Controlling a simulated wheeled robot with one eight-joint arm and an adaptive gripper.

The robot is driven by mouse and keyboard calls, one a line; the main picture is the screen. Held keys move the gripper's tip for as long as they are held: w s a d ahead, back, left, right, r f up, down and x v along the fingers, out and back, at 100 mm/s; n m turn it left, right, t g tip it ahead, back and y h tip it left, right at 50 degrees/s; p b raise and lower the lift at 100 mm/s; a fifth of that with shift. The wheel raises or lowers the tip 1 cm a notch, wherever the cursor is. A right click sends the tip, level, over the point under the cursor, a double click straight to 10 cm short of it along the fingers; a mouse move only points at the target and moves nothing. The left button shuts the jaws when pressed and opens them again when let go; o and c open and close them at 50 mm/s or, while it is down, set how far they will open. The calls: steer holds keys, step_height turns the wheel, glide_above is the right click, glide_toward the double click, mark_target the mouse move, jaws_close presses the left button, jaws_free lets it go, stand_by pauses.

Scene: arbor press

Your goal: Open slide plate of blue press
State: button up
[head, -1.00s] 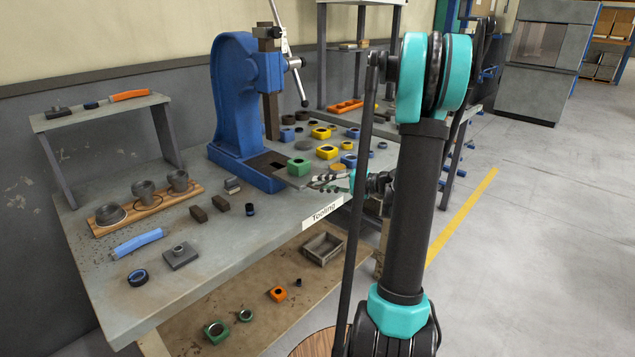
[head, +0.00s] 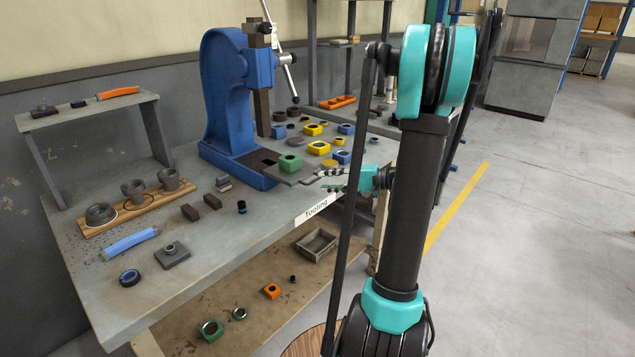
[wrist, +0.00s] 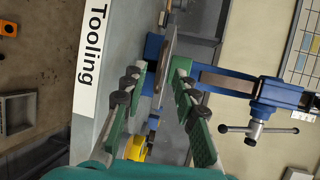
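The blue press (head: 222,100) stands on the grey table in the head view, with its ram above a dark bed. Its grey slide plate (head: 288,179) projects from the base toward my gripper. My gripper (head: 312,180) is at the plate's outer end. In the wrist view, my gripper (wrist: 160,66) has its green fingers apart, with the plate (wrist: 169,45) seen almost edge-on between them. The plate lies nearer the right finger; I cannot tell if it touches. Part of the blue press (wrist: 225,78) shows behind the right finger.
A green block (head: 290,163) is close beside the plate. Several yellow and blue blocks lie behind it. The table's front edge bears a Tooling label (head: 317,209), below my gripper. A wooden rack (head: 140,205) with cups stands at the left. Open floor lies to the right.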

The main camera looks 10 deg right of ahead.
steer(key=v, duration=0.7)
steer(key=shift+f, duration=0.1)
steer(key=shift+a, duration=0.15)
steer(key=s+a+f+n+g+h, duration=0.1)
steer(key=s+a+f+g+h, duration=0.1)
steer(key=s+a+f+h, duration=0.3)
steer(key=s+a+f+n+g+h, duration=0.1)
steer(key=s+a+f+g, duration=0.15)
steer(key=a, duration=0.35)
steer(key=s+d+f+n+h, duration=0.1)
steer(key=s+f+n+h, duration=0.4)
steer(key=s, duration=0.6)
steer(key=shift+s+d+f+t+h, duration=0.4)
steer(key=shift+f+h, duration=0.15)
steer(key=shift+h, duration=0.65)
